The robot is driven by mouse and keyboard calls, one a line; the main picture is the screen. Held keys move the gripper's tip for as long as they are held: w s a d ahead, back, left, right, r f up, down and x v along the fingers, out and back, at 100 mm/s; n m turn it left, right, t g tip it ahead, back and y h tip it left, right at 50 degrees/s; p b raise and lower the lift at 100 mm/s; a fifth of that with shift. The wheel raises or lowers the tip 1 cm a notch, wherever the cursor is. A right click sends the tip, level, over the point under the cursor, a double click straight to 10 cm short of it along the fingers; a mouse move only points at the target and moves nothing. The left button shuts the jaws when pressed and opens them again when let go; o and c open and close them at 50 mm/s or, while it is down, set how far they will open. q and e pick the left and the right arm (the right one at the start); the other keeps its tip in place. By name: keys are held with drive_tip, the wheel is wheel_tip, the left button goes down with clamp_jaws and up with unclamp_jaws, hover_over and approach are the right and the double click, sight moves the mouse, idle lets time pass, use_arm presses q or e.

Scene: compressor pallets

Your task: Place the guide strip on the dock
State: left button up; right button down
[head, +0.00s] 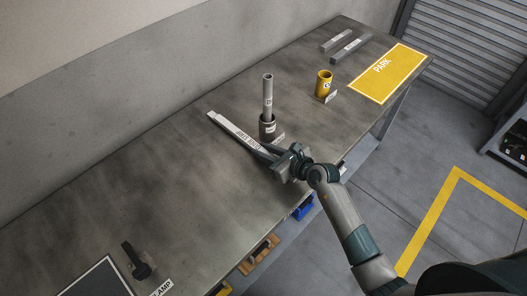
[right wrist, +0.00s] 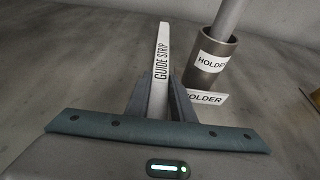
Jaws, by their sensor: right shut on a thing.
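The guide strip (head: 232,128) is a long pale grey bar with its name printed along it. In the head view it points to the upper left, over the middle of the bench. My right gripper (head: 268,152) is shut on its near end. In the right wrist view the strip (right wrist: 160,60) runs straight out between the two dark fingers (right wrist: 160,92). I cannot tell whether the strip touches the bench. No label reading dock can be made out. My left gripper is out of view.
A dark holder (head: 267,130) with an upright grey tube (head: 267,92) stands close beside the strip. Farther along the bench (head: 180,160) are a yellow cup (head: 324,84), a yellow PARK mat (head: 392,75) and two grey bars (head: 345,50). A black clamp (head: 136,262) lies near a dark bordered panel (head: 97,282).

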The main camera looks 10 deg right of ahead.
drive_tip(key=shift+f, duration=0.3)
drive_tip(key=shift+f, duration=0.2)
drive_tip(key=c, duration=1.5)
unclamp_jaws()
drive_tip(key=shift+c, duration=0.2)
drive_tip(key=shift+r, duration=0.1)
